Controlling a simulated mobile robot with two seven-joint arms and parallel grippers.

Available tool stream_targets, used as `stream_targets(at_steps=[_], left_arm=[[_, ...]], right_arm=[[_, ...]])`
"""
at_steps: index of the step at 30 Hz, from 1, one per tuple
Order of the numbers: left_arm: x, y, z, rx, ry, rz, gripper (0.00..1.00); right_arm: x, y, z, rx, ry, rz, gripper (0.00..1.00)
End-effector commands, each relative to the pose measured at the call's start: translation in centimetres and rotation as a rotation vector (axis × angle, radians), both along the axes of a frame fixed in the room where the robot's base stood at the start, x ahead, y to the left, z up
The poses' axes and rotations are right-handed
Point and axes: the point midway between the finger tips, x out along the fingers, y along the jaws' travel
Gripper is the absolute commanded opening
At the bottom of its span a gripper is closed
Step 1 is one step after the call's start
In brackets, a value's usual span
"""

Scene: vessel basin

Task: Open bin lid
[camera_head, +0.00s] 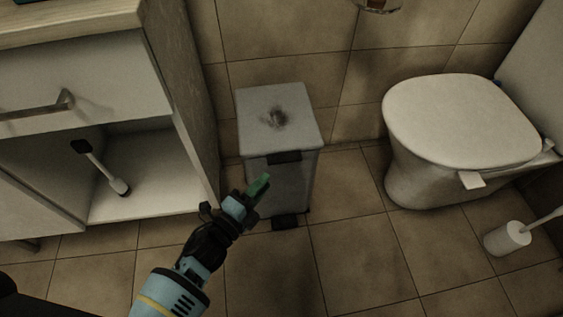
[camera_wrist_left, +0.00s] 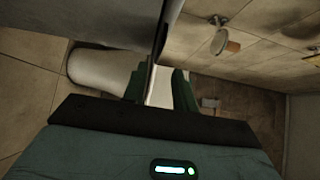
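The bin (camera_head: 288,188) is a grey box standing on the floor between the cabinet and the toilet. Its pale lid (camera_head: 298,111) is down, with a dark smudge on top. A dark tab (camera_head: 285,157) sits at the lid's front edge, and a dark pedal (camera_head: 286,223) is at the bin's foot. My left gripper (camera_head: 260,185), with green fingers, is in front of the bin, below the tab. In the left wrist view its fingers (camera_wrist_left: 159,88) stand apart with a gap and nothing held. I cannot tell whether they touch the bin. My right gripper is not in view.
The white toilet (camera_head: 460,125) stands at the right, with a toilet brush holder (camera_head: 507,238) on the floor. At the left is a cabinet (camera_head: 190,90) with an open shelf holding a brush-like object (camera_head: 103,168). Tiled floor (camera_head: 355,260) is clear in front.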

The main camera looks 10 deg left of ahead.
Motion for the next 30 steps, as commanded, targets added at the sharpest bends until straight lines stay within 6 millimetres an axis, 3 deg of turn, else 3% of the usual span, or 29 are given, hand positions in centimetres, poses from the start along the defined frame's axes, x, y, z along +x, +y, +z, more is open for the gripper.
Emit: stream_targets(at_steps=[15, 27, 30], left_arm=[[5.9, -3.1, -0.2, 0.000, 0.001, -0.001, 0.28], [6.7, -3.4, 0.0, 0.000, 0.001, 0.000, 0.28], [6.7, -3.4, 0.0, 0.000, 0.001, 0.000, 0.18]], right_arm=[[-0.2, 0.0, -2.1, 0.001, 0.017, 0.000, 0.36], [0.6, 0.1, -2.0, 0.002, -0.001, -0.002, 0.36], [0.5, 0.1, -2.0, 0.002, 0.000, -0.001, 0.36]])
